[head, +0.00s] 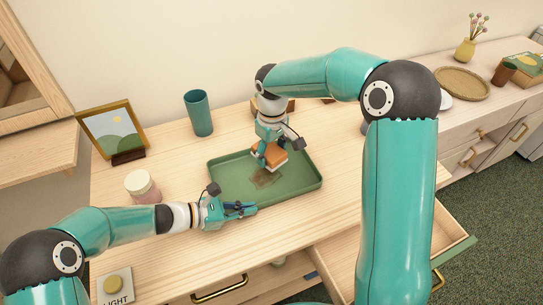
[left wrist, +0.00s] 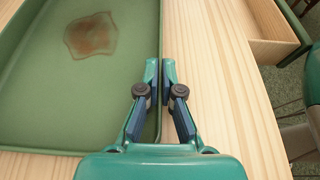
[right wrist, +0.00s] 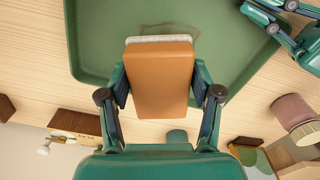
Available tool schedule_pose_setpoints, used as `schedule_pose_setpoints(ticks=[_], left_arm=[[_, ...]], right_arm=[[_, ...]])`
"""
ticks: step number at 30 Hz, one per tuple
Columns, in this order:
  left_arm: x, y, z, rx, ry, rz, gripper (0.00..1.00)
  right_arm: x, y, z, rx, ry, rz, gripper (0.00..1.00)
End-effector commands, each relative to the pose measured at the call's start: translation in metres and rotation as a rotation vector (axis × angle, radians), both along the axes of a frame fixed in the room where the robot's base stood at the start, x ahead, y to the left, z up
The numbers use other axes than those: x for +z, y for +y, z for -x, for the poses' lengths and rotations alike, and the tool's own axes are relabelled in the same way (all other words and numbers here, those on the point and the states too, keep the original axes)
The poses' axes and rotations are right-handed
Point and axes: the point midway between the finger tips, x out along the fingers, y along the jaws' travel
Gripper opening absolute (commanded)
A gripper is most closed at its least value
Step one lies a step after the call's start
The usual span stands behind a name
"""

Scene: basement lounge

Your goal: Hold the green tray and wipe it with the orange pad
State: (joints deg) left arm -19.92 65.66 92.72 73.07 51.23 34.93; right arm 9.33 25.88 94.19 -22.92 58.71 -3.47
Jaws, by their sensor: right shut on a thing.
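The green tray (head: 300,185) lies on the wooden desk, with a brown stain (head: 265,178) on its floor. The stain also shows in the left wrist view (left wrist: 91,34). My left gripper (head: 252,209) is at the tray's front rim. In the left wrist view its fingers (left wrist: 160,68) are close together, one on each side of the rim. My right gripper (head: 268,158) is shut on the orange pad (right wrist: 160,80), which has a pale underside. It holds the pad over the tray, beside the stain; I cannot tell whether the pad touches the tray.
A teal cup (head: 199,113), a framed picture (head: 112,130) and a pink jar with a pale lid (head: 142,187) stand left of the tray. An open drawer (head: 452,240) juts out at the desk's right front. Bare desk lies in front of the tray.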

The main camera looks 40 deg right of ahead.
Motion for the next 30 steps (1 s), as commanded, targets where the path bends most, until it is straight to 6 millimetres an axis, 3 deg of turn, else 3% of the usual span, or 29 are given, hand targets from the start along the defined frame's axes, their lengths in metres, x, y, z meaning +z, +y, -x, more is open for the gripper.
schedule_pose_setpoints(ticks=[19, 30], left_arm=[[0.0, 0.0, 0.0, 0.0, 0.0, 0.0, 0.0], [0.0, 0.0, 0.0, 0.0, 0.0, 0.0, 0.0]], right_arm=[[-0.002, 0.0, 0.0, 0.0, 0.002, 0.0, 0.36], [-0.03, 0.001, 0.0, 0.001, 0.004, -0.001, 0.36]])
